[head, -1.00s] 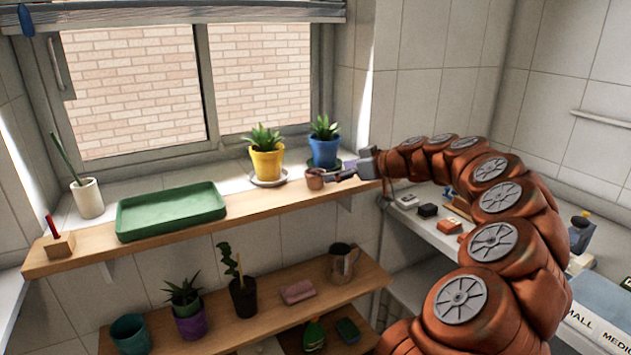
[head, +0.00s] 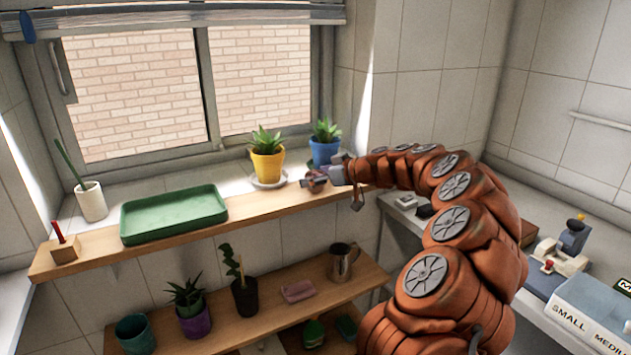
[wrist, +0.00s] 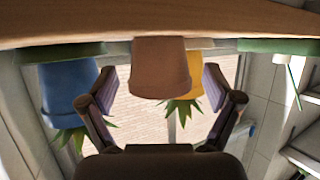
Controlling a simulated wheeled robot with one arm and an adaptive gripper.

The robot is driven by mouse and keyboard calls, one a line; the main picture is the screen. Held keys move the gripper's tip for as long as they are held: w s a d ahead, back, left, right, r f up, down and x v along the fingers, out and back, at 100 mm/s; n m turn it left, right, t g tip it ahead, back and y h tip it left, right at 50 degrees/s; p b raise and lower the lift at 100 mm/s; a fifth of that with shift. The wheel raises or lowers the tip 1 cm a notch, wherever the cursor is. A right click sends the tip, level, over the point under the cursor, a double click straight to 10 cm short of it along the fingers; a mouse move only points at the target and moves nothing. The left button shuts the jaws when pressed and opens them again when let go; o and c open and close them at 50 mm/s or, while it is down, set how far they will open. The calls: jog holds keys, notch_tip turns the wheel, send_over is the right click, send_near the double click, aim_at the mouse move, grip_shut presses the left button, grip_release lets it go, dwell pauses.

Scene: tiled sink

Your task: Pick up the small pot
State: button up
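The small pot (head: 317,184) is terracotta brown and stands near the right end of the upper wooden shelf (head: 110,251). In the wrist view, which is upside down, the small pot (wrist: 160,68) appears upright on the shelf, between my two fingers. My gripper (wrist: 160,84) is open, one finger on each side of the pot, with a visible gap on both sides. In the head view my gripper (head: 313,181) is at the pot and partly covers it.
Behind stand a yellow pot (head: 267,165) and a blue pot (head: 325,152) with plants, close by. A green tray (head: 172,212) and a white cup (head: 90,201) are further left. A lower shelf below holds several pots and a metal jug (head: 343,260).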

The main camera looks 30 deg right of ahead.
jog(key=c, duration=1.2)
jog(key=shift+r, duration=0.1)
